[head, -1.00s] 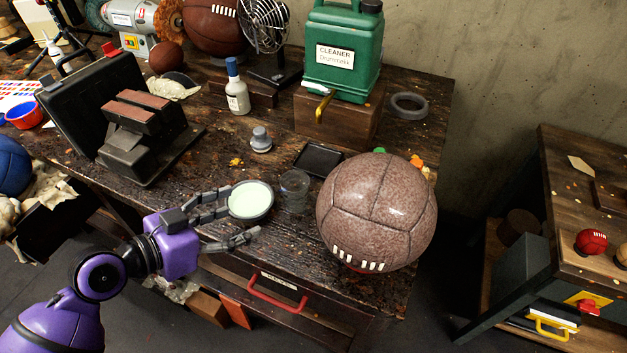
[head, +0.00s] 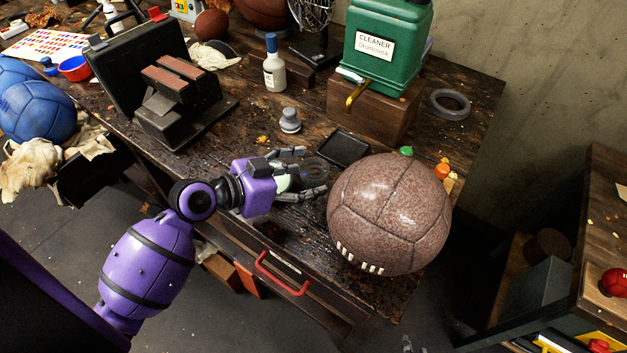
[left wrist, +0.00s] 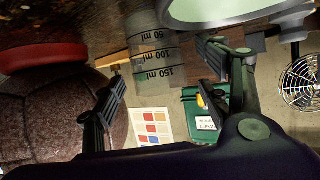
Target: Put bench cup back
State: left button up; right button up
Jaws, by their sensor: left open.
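The bench cup is a clear measuring cup (head: 314,169) standing on the workbench, hard to make out in the head view. In the left wrist view the cup (left wrist: 152,60) shows black marks of 50, 100 and 150 ml. My left gripper (head: 309,172) is open, with a finger on each side of the cup. In the left wrist view its fingers (left wrist: 162,78) stand apart with the cup between and beyond them; I cannot tell whether they touch it. A pale green round dish (head: 281,182) is mostly hidden behind this gripper. My right gripper does not clearly show.
A large brown leather ball (head: 390,215) stands close to the right of the gripper. A black shallow tray (head: 343,148) and a grey knobbed piece (head: 290,121) lie behind the cup. A green cleaner can (head: 388,45) stands on a wooden block (head: 372,113). A red drawer handle (head: 280,276) is below.

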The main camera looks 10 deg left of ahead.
pick_arm(q)
jog(key=shift+w+d+f, duration=0.35)
jog(key=shift+w+d, duration=0.1)
jog(key=c, duration=1.3)
